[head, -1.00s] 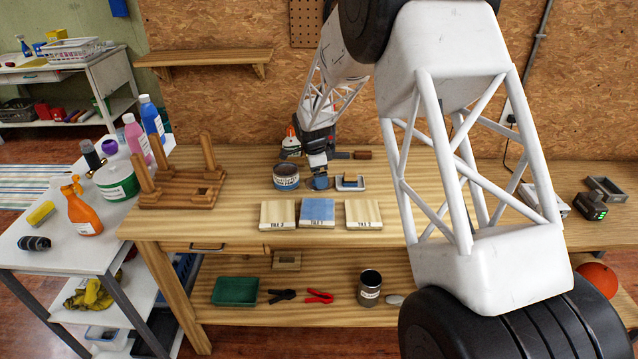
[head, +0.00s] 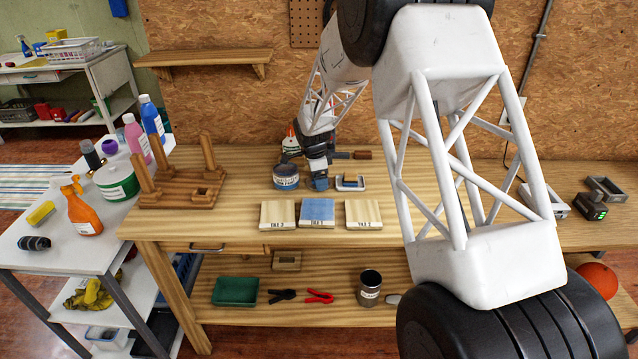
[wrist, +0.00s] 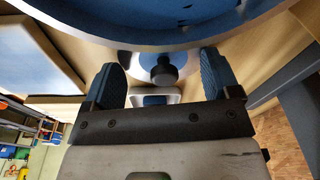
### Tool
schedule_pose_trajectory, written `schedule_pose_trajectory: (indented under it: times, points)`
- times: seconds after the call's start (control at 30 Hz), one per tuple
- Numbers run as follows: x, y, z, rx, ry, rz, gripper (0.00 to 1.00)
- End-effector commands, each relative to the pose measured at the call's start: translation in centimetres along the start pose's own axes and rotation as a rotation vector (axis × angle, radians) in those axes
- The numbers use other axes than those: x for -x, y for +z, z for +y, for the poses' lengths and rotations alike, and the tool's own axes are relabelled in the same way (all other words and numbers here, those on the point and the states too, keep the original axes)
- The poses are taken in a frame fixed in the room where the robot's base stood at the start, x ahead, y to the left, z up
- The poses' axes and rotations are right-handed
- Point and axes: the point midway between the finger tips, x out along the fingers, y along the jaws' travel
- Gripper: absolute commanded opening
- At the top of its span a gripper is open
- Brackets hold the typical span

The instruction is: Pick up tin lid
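The tin lid (wrist: 140,63) is a shiny silver disc with a dark round knob (wrist: 164,70) in its middle, seen in the wrist view. The rim of the open tin hides part of it. My gripper (wrist: 162,80) is open, with one blue finger on each side of the knob and a gap to both. I cannot tell how far the fingertips are from the lid. In the head view my gripper (head: 319,184) is low over the workbench, just right of the tin (head: 286,182). I cannot make out the lid there.
The open tin with blue inside stands close to my gripper. Three tiles, including a blue one (head: 317,210), lie in front. A wooden peg rack (head: 180,190) stands left. The bench front (head: 240,232) is clear.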

Motion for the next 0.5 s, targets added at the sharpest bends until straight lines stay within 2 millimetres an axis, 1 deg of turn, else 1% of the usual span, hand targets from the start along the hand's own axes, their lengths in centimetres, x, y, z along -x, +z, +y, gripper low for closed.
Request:
schedule_pose_trajectory:
  times: [0.03, 0.07, 0.4, 0.5]
  points:
    - [-0.18, 0.02, 0.07, 0.0, 0.002, 0.0, 0.6]
    - [-0.19, 0.02, 0.07, 0.0, 0.002, 0.0, 0.56]
    - [-0.38, 0.04, 0.16, 0.001, 0.005, 0.0, 0.04]
    - [-0.43, 0.05, 0.19, 0.001, 0.006, 0.0, 0.04]
